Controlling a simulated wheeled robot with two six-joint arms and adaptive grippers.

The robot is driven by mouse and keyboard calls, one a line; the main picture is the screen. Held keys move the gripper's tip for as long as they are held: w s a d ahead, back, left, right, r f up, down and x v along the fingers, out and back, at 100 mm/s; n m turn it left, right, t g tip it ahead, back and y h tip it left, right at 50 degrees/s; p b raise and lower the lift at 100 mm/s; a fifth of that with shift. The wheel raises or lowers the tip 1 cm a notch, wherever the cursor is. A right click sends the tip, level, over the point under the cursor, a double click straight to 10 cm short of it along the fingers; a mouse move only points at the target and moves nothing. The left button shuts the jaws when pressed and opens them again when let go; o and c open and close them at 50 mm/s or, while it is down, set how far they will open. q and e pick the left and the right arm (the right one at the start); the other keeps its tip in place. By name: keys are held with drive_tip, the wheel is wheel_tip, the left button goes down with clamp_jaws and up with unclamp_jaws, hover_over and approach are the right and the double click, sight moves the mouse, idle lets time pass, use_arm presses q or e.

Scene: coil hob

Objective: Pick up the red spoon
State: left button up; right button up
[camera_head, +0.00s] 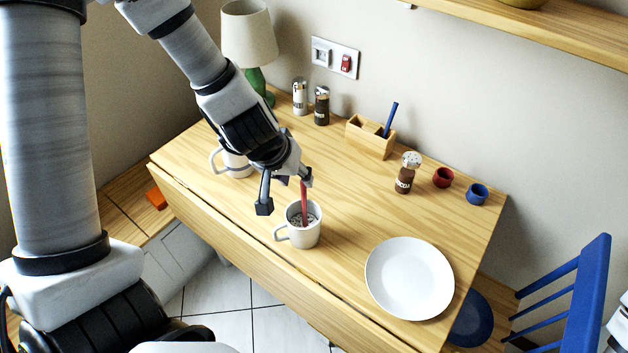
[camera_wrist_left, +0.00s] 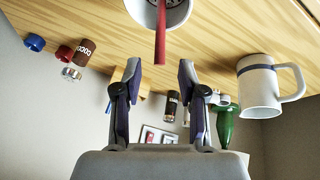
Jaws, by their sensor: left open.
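The red spoon (camera_head: 304,208) stands upright in a white mug (camera_head: 308,237) near the front edge of the table. Its handle sticks out above the rim; its lower end is hidden inside the mug. My left gripper (camera_head: 286,192) is open and empty, above the mug and close to the spoon handle. In the left wrist view, the spoon (camera_wrist_left: 160,45) lies just beyond the open fingertips (camera_wrist_left: 160,78), lined up with the gap between them. My right gripper is not in view.
A second mug (camera_wrist_left: 259,88) stands beside the left gripper. A white plate (camera_head: 409,278) lies to the right. Shakers (camera_head: 322,106), a wooden holder (camera_head: 369,139), a cocoa shaker (camera_head: 405,176), red cup (camera_head: 443,177) and blue cup (camera_head: 477,193) stand farther back. A lamp (camera_head: 249,35) is behind.

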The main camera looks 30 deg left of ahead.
sight(302, 191)
use_arm(q)
drive_tip(key=f+b, duration=0.2)
drive_tip(key=shift+d+f+b, duration=0.1)
drive_tip(key=shift+d+b, duration=0.2)
drive_tip(key=shift+d, duration=0.1)
drive_tip(key=b+x, duration=0.2)
drive_tip(key=x, duration=0.1)
drive_tip(key=b+x, duration=0.1)
drive_tip(key=x, duration=0.1)
drive_tip(key=shift+a, duration=0.35)
drive_tip(key=shift+w, duration=0.2)
drive_tip(key=shift+s+d, duration=0.1)
drive_tip(key=shift+s+r, duration=0.1)
drive_tip(key=shift+r, duration=0.15)
drive_tip(key=shift+c, duration=0.6)
clamp_jaws()
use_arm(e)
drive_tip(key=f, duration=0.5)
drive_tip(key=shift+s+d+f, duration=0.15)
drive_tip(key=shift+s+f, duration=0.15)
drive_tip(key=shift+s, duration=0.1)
